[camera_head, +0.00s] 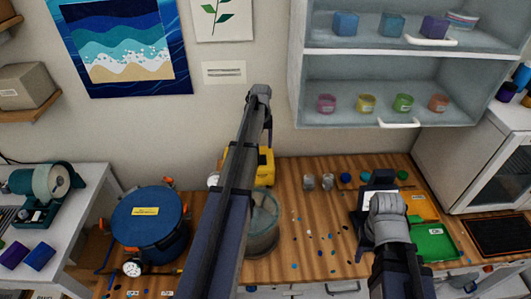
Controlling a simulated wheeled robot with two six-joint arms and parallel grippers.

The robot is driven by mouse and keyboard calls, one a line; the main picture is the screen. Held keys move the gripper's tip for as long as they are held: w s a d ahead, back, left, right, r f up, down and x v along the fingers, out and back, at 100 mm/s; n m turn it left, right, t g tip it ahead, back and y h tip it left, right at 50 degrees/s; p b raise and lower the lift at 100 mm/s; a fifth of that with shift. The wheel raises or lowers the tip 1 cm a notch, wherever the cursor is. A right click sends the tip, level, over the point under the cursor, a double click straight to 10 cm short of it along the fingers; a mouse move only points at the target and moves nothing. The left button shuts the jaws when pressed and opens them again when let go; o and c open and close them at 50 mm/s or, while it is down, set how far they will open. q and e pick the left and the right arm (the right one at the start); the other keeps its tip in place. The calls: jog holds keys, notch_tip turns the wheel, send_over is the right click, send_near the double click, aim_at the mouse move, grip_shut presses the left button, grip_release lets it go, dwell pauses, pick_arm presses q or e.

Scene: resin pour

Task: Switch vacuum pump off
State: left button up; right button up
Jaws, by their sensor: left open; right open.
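The vacuum pump appears to be the yellow unit (265,166) at the back of the wooden bench, partly hidden behind my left arm. Its switch cannot be made out. The round vacuum chamber with a blue lid and yellow label (148,216) stands to the left, with a dial gauge (132,268) at its front. My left arm rises from the bottom across the middle, and its bent end is above the pump. Its gripper is hidden behind the arm.
A grey-green cylindrical pot (264,224) stands right of my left arm. The bench middle is fairly clear.

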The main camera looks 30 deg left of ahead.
aim_at(262, 161)
pick_arm(q)
jog(key=shift+s+f+b, duration=0.15)
jog(key=shift+s+b, duration=0.15)
jog(key=shift+b, duration=0.05)
jog(key=shift+f+b, duration=0.3)
jog(key=shift+f, duration=0.05)
notch_tip(262, 161, down, 7)
jog(key=b, duration=0.6)
jog(key=shift+w+r+b, duration=0.1)
jog(key=shift+r+b, duration=0.05)
jog(key=shift+b, duration=0.15)
jog(key=shift+r, duration=0.1)
grip_shut()
